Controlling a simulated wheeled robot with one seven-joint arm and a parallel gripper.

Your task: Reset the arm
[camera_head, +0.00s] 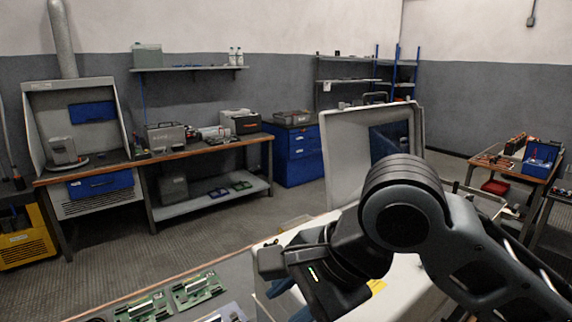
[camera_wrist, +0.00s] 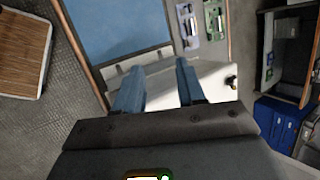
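My arm (camera_head: 405,215) reaches in from the lower right of the head view, bent, with its wrist low over the near bench. In the wrist view my gripper (camera_wrist: 158,84) shows two blue fingers standing well apart, with nothing between them. Beyond the fingertips lie a pale surface and a large blue panel (camera_wrist: 117,28). In the head view the fingers are mostly hidden behind my wrist.
Green circuit boards (camera_head: 198,289) lie on the near bench left of my wrist. A long workbench (camera_head: 160,155) and blue drawers (camera_head: 298,155) line the back wall. Grey floor lies clear between.

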